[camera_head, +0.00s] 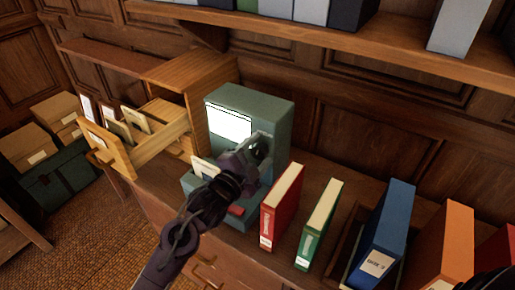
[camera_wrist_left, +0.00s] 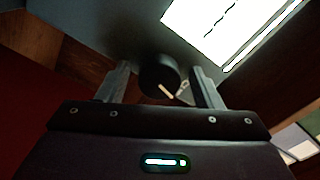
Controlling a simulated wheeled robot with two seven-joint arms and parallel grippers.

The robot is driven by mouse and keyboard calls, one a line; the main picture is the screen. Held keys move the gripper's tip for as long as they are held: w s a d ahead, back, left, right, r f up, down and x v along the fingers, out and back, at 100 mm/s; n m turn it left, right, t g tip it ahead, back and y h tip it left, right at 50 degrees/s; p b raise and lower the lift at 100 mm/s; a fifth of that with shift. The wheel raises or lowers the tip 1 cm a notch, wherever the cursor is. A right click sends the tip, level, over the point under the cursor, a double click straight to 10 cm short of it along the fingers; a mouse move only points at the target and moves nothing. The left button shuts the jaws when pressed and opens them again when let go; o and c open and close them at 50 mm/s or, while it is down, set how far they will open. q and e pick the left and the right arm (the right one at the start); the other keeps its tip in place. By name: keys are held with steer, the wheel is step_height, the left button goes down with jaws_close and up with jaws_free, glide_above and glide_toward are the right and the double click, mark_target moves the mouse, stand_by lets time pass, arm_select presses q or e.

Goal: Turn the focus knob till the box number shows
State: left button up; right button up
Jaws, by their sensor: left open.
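The grey-green reader (camera_head: 264,105) stands on the desk against the panelled wall. Its bright white screen (camera_head: 228,124) also shows in the left wrist view (camera_wrist_left: 228,30), with a broken dark line of marks; I cannot read a number there. The focus knob (camera_wrist_left: 158,75) is a dark round knob with a pale pointer on the reader's front. My left gripper (camera_head: 261,149) is open at the reader's front, right of the screen. In the left wrist view its fingers stand on either side of the knob; contact is not clear. In the head view the gripper covers the knob.
A red binder (camera_head: 281,207) and a green binder (camera_head: 318,224) stand right of the reader, close to my left arm. A blue binder (camera_head: 385,230) and an orange one (camera_head: 446,245) are further right. An open wooden card drawer (camera_head: 160,140) is on the left. A shelf (camera_head: 330,40) runs above.

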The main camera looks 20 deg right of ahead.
arm_select(q)
steer(key=shift+w+f, duration=0.1)
steer(key=shift+c, duration=0.6)
steer(key=c, duration=0.8)
steer(key=shift+f+m+b, duration=0.15)
steer(key=shift+m+b, duration=0.25)
steer(key=shift+c, duration=0.2)
steer(key=m+b, duration=0.2)
steer(key=m, duration=0.1)
steer(key=shift+m, duration=0.7)
steer(key=o, duration=1)
steer(key=shift+r, duration=0.2)
steer(key=shift+c, duration=0.2)
